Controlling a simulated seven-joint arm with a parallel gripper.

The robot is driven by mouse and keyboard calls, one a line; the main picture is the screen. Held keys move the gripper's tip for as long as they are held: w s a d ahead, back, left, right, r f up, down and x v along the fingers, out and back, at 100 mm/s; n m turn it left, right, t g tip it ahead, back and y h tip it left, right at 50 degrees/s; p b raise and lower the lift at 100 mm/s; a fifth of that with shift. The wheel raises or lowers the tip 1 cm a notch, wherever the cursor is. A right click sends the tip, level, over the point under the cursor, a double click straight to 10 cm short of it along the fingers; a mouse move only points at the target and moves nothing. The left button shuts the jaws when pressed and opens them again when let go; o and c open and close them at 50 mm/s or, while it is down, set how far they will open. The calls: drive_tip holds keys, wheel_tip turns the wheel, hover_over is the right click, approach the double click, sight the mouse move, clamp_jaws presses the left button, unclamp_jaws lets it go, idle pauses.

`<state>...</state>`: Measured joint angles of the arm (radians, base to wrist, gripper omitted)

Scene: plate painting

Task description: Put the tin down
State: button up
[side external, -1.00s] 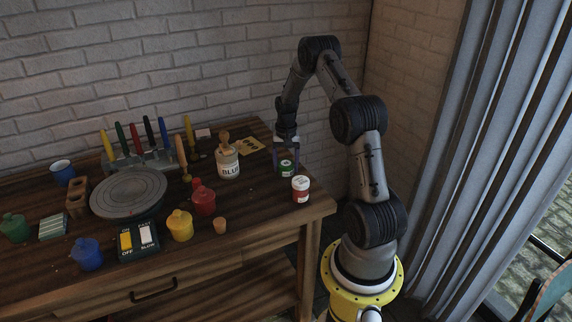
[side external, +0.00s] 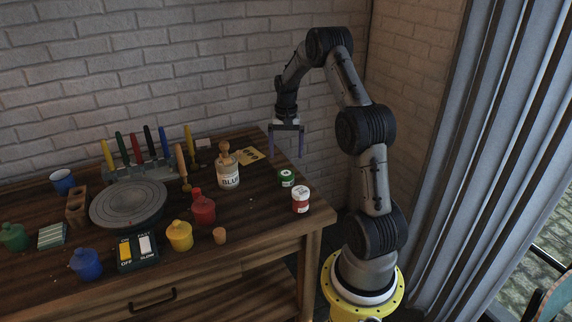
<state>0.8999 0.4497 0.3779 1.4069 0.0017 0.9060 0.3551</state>
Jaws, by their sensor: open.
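Two tins stand upright near the right end of the wooden table (side external: 262,222). One is a small green tin with a pale top (side external: 287,178). The other is a larger red and white tin (side external: 300,200), nearer the front edge. My gripper (side external: 286,156) hangs above and behind the green tin, pointing down. Its fingers are spread apart with nothing between them, clear of both tins.
A jar labelled BLUE (side external: 228,173) with a wooden tool stands left of the tins. Farther left are a round turntable (side external: 128,204), a rack of coloured tools (side external: 138,170) and several paint pots.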

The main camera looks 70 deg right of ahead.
drive_tip(key=a+r+n+t+h, duration=0.1)
drive_tip(key=a+r+n, duration=0.3)
drive_tip(key=a+r, duration=0.6)
drive_tip(key=a+r+n+t, duration=0.25)
drive_tip(key=a+r, duration=0.55)
drive_tip(key=a, duration=0.5)
drive_tip(key=s+a+n+t+y, duration=0.1)
drive_tip(key=s+a+n+t, duration=0.1)
drive_tip(key=s+a+n, duration=0.6)
drive_tip(key=s+a, duration=0.5)
drive_tip(key=a, duration=0.1)
drive_tip(key=shift+s+a, duration=0.3)
drive_tip(key=shift+a, duration=0.1)
